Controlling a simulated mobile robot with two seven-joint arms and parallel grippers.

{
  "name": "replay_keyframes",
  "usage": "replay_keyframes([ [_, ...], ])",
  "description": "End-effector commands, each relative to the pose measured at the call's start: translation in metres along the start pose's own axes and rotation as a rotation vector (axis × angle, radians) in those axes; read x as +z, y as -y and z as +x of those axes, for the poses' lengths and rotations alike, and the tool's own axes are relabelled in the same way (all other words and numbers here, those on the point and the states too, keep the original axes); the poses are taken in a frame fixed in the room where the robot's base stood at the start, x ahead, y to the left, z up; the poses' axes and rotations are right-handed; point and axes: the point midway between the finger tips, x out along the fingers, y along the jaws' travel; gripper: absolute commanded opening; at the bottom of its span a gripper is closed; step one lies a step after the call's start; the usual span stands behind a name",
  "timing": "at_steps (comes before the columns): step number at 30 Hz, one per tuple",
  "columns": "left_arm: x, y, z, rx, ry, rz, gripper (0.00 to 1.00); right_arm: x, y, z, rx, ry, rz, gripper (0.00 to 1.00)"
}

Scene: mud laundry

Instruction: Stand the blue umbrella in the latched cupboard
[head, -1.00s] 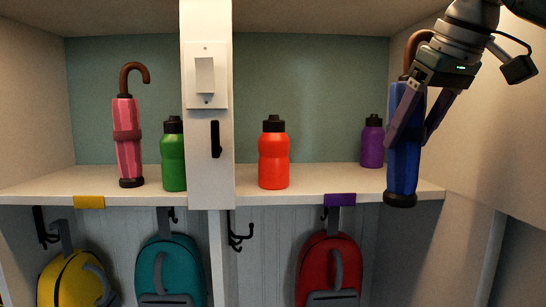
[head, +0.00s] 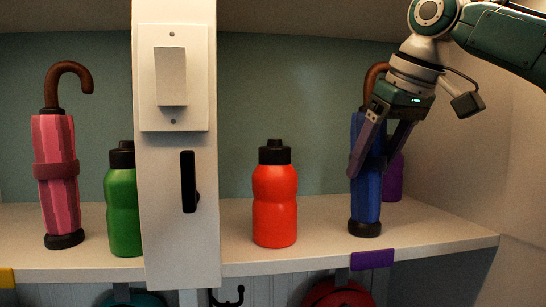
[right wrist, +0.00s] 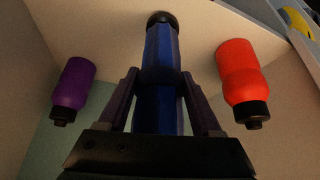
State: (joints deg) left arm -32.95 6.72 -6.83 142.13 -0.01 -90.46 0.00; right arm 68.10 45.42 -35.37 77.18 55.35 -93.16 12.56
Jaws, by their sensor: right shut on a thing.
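The blue umbrella (head: 367,190) is upright in the head view, over the right part of the cupboard shelf (head: 320,215). Its brown hook handle points up and its dark base is at shelf level; I cannot tell whether it touches the shelf. My right gripper (head: 368,165) is shut on the umbrella's upper body. In the right wrist view the umbrella (right wrist: 160,60) lies between the two fingers (right wrist: 160,100). My left gripper is not in view.
A red bottle (head: 275,200) stands left of the umbrella, and a purple bottle (head: 394,180) stands behind it at right. A white post (head: 175,240) with a switch and black latch divides the shelf. A green bottle (head: 122,205) and pink umbrella (head: 56,175) stand left of it.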

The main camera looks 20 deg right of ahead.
Motion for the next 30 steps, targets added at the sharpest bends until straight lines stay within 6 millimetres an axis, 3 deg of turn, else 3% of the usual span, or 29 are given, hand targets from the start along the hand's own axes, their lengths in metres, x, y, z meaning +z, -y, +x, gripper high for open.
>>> replay_keyframes([
  [10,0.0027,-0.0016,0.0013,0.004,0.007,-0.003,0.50,0.0010,0.0005,0.0033,-0.001,-0.005,0.000,0.00],
  [11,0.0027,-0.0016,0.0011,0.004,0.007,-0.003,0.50,0.0013,0.0005,0.0034,-0.001,-0.003,0.000,0.68],
  [18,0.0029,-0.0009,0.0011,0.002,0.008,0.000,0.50,0.0010,0.0005,0.0031,-0.001,-0.003,0.000,0.95],
  [30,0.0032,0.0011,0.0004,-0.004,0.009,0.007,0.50,-0.0021,-0.0002,-0.0024,-0.001,-0.005,0.001,0.96],
])
